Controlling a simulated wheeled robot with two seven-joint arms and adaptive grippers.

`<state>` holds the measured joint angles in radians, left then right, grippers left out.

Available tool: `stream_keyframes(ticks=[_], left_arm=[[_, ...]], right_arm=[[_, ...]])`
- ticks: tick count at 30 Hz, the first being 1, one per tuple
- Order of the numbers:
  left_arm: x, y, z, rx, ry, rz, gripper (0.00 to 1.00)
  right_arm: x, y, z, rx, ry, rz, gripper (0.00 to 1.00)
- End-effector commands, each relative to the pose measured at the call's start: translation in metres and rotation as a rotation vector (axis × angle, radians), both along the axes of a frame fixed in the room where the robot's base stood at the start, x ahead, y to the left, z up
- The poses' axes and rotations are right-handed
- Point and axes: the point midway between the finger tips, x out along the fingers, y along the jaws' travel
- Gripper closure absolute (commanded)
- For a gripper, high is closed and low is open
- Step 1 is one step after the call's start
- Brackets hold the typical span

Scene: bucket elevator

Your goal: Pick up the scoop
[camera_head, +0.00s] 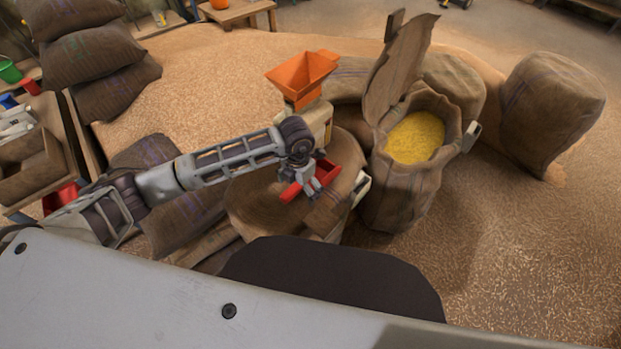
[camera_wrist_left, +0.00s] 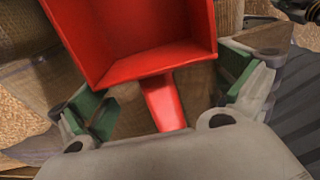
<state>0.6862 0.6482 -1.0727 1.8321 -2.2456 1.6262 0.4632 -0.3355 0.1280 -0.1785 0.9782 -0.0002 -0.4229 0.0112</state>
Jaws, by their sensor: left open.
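The left gripper is open, with a finger on each side of the handle and gaps between pads and handle. The handle's lower end is hidden by the gripper's body.
A machine with an orange hopper (camera_head: 302,76) stands just behind the scoop. Full sacks (camera_head: 85,50) are stacked at the left. Grain covers the floor.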

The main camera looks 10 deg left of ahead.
Motion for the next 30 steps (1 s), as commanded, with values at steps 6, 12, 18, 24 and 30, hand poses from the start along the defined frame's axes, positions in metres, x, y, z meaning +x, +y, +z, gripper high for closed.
stream_keyframes(ticks=[6,12,18,24,30], left_arm=[[0.0,0.0,0.0,0.0,0.0,0.0,0.18],[0.0,0.0,0.0,0.0,0.0,0.0,0.44],[0.0,0.0,0.001,0.0,-0.001,0.0,0.45],[0.001,0.0,0.004,-0.001,-0.002,0.0,0.45],[0.001,0.0,0.02,0.0,-0.004,0.001,0.45]], right_arm=[[0.0,0.0,0.0,0.0,0.0,0.0,1.0],[0.0,0.0,0.0,0.0,0.0,0.0,1.0],[0.0,0.0,0.0,0.0,0.0,0.0,1.0],[0.0,0.0,0.0,0.0,0.0,0.0,1.0],[-0.001,0.0,0.001,0.0,0.001,0.001,1.0]])
